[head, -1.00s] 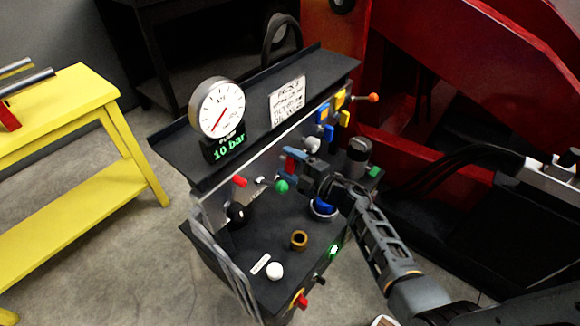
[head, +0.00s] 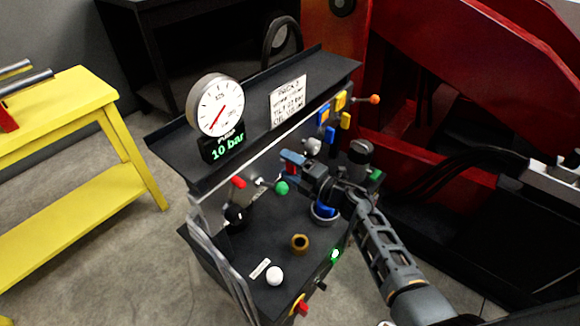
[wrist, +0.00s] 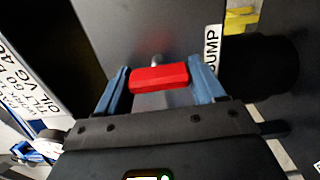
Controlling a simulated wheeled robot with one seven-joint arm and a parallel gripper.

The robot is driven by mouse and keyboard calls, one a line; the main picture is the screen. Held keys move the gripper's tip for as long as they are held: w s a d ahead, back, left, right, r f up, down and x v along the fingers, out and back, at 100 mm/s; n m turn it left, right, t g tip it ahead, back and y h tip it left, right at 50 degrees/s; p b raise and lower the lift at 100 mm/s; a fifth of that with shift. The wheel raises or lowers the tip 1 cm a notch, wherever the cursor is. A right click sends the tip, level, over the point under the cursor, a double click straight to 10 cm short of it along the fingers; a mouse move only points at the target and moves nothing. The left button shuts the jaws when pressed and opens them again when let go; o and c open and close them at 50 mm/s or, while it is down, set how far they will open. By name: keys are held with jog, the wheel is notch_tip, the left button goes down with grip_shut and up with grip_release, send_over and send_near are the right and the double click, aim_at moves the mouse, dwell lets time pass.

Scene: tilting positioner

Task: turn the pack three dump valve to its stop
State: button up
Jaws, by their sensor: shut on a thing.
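My gripper (wrist: 160,82) is shut on a red valve handle (wrist: 160,78) in the wrist view, with a blue finger at each end of it. A metal stem shows just behind the handle. A white label reading "DUMP" (wrist: 211,52) stands to its right. In the head view my gripper (head: 292,160) is at the front panel of the dark console (head: 235,160), and the handle is mostly hidden between its fingers. I cannot tell from these views whether the handle is at its stop.
A round gauge (head: 215,104) with a "10 bar" readout stands on the console. A green knob (head: 281,188) sits just below my gripper. A red-tipped lever (head: 238,182) is to the left, blue and yellow handles (head: 345,120) to the right. A yellow bench (head: 80,100) stands at left.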

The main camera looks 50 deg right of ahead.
jog(key=shift+f, duration=0.1)
jog(key=o, duration=1)
jog(key=shift+c, duration=0.2)
jog(key=s, duration=0.8)
jog(key=shift+w+d, duration=0.1)
jog(key=s+a+r+m+h, duration=0.1)
jog(key=s+a+r+m, duration=0.25)
jog(key=s+a, duration=0.35)
jog(key=s+a+r+m, duration=0.2)
jog(key=s+a+m, duration=0.3)
jog(key=s+a, duration=0.25)
jog(key=s+a+r+m+g, duration=0.1)
jog(key=s+a+r+m, duration=0.3)
jog(key=s, duration=0.4)
jog(key=s+a+r+m+g, duration=0.2)
jog(key=s+a+r+m, duration=0.2)
jog(key=s+r+m, duration=0.2)
notch_tip(320, 180, up, 2)
jog(key=shift+s+r, duration=0.1)
jog(key=shift+s, duration=0.8)
